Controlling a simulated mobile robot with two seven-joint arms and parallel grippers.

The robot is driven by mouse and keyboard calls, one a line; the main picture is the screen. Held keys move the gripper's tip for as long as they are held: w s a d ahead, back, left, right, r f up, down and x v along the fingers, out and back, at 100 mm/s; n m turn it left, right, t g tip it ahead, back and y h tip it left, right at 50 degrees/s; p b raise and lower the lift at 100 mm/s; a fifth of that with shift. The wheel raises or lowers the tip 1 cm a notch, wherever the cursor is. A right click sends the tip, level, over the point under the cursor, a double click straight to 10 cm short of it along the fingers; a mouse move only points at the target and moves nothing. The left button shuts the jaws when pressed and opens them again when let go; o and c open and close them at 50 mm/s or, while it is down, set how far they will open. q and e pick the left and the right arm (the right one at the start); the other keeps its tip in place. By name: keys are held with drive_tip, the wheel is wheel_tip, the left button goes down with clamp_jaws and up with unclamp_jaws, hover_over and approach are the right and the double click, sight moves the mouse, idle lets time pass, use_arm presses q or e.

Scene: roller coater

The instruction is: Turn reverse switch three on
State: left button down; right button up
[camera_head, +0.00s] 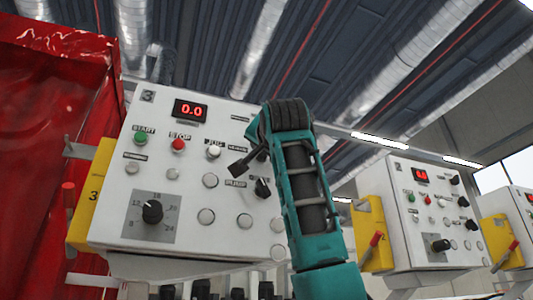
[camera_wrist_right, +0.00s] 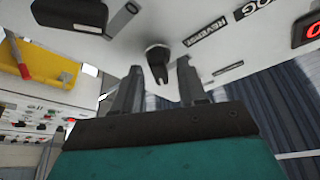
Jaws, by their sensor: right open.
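The white control panel marked 3 (camera_head: 115,215) fills the left half of the head view. In the right wrist view, the black reverse switch (camera_wrist_right: 157,57) sits beside a REVERSE label (camera_wrist_right: 207,28). My right gripper (camera_wrist_right: 158,68) is open, with one finger on each side of the switch knob. I cannot tell whether either finger touches it. In the head view my right gripper (camera_head: 241,166) is at the panel's upper right and mostly hides the switch there. My left gripper is not in view.
A black pump knob (camera_head: 262,188) sits just below my right gripper. Buttons and a round dial (camera_head: 152,211) cover the rest of the panel. A red curtain (camera_head: 45,130) stands at left. A similar panel (camera_head: 425,225) is at right.

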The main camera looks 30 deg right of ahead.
drive_tip(key=b+v, duration=0.4)
drive_tip(key=v, duration=0.9)
drive_tip(key=shift+b, duration=0.4)
